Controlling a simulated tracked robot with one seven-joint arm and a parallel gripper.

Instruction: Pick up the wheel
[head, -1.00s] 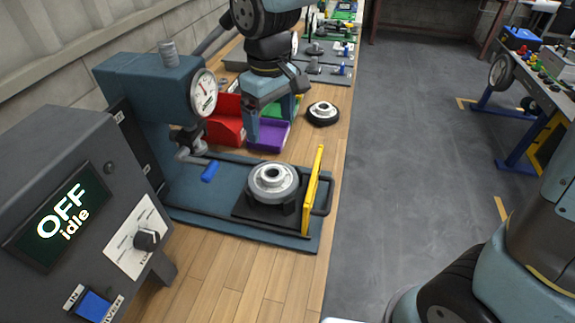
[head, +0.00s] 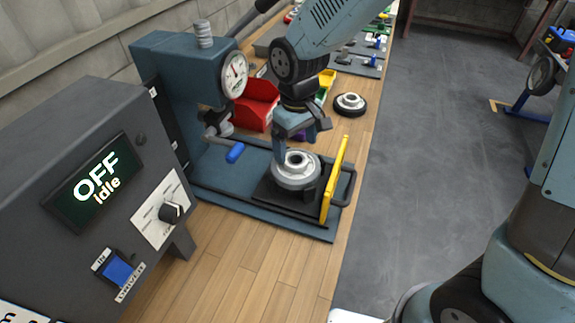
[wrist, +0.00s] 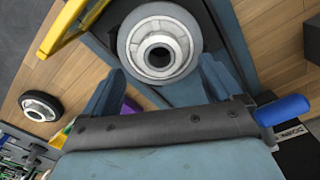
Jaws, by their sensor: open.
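A grey wheel (head: 296,182) with a pale metal hub lies flat on the dark base of the teal press. It also shows in the wrist view (wrist: 185,47), top centre, with the hub's round hole facing up. My gripper (head: 299,145) is open and empty, just above the wheel's far side in the head view. In the wrist view its two fingers stand apart at the wheel's near left and right edges. Whether they touch it I cannot tell. A second wheel with a black tyre (head: 350,111) lies on the bench farther back, also at left in the wrist view (wrist: 40,106).
The yellow guard (head: 335,180) stands upright close to the wheel's right. The press's gauge (head: 234,75) and blue-handled crank (head: 235,153) are to its left. A control box (head: 105,185) reads OFF idle. A red bin (head: 258,105) sits behind. Bare bench lies in front.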

